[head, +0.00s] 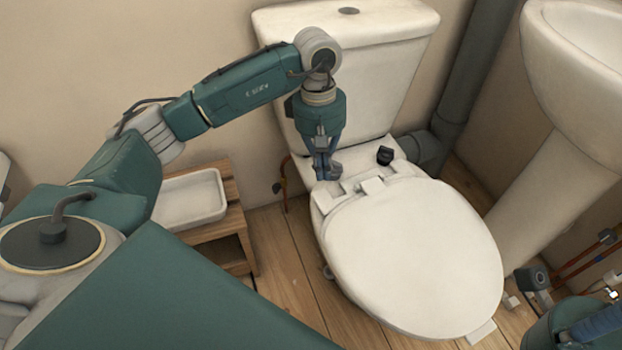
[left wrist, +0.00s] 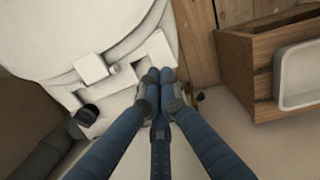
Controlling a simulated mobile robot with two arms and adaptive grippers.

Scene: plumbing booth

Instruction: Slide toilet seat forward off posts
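The white toilet seat (head: 415,250) lies with its lid down on the bowl. White hinge blocks (head: 372,187) sit at its rear edge, and they also show in the left wrist view (left wrist: 90,68). A black knob-like piece (head: 385,155) stands on the ledge behind the seat, also in the left wrist view (left wrist: 87,115). My left gripper (head: 326,174) points down at the seat's rear left corner. Its blue fingers meet at the tips (left wrist: 160,78), and I see nothing between them. The posts are hidden. Part of my right arm shows at the lower right; its fingertips cannot be made out.
The cistern (head: 345,70) stands close behind my left gripper. A wooden stand (head: 235,240) with a white tray (head: 190,200) is on the left. A washbasin pedestal (head: 550,200) and grey pipe (head: 470,75) are on the right. Some floor in front of the stand is bare.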

